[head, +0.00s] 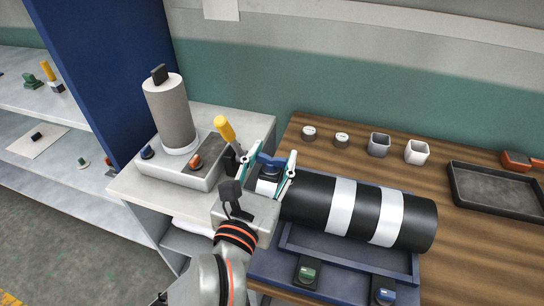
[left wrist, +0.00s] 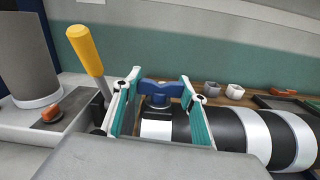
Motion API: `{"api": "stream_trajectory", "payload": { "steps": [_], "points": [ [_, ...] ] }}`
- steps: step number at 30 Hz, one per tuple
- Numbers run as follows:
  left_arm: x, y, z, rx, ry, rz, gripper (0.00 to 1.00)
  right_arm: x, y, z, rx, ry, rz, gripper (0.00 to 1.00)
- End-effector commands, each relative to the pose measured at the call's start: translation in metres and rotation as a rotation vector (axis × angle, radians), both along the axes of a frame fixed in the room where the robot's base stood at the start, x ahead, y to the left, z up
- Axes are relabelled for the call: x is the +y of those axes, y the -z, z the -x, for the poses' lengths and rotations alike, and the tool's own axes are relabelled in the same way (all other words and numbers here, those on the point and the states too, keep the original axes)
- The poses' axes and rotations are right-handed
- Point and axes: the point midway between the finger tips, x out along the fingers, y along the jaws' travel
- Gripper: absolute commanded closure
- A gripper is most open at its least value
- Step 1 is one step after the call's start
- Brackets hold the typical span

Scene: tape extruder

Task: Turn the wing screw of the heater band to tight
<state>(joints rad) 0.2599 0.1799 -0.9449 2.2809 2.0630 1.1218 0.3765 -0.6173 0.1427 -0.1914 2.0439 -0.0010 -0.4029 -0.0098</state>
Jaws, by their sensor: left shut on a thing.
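The blue wing screw (head: 271,161) stands on a white band (head: 267,187) at the left end of the black barrel (head: 310,197). It also shows in the left wrist view (left wrist: 162,89), its two wings spread left and right. My left gripper (head: 270,166) has its teal-lined fingers on either side of the screw and is shut on it; the fingers also frame it in the left wrist view (left wrist: 160,94). The screw's lower part is partly hidden by the gripper in the head view. My right gripper is not in view.
A yellow-handled lever (head: 226,130) rises close to the left of the gripper. A grey cylinder (head: 170,115) stands on a box with knobs farther left. Small cups (head: 417,152) and a dark tray (head: 495,190) sit on the wooden table at right.

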Motion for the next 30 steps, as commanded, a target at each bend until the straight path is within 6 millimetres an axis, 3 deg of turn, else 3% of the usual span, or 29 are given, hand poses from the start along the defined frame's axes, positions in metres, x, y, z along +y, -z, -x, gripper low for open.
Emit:
{"api": "stream_trajectory", "payload": {
  "steps": [3, 4, 6, 17, 30],
  "points": [
    [0.000, -0.001, 0.000, -0.001, 0.000, 0.001, 0.80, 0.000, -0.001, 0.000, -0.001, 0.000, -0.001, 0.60],
    [0.000, -0.001, 0.000, -0.001, -0.001, 0.001, 0.56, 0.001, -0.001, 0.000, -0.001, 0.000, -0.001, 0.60],
    [0.000, -0.001, 0.000, -0.001, -0.001, 0.001, 0.40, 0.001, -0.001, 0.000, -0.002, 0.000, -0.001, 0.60],
    [0.001, 0.000, 0.002, 0.000, -0.001, 0.001, 0.40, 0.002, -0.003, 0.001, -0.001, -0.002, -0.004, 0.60],
    [0.019, 0.000, 0.059, 0.001, 0.000, 0.001, 0.40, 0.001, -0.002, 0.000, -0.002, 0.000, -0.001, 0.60]
  ]
}}
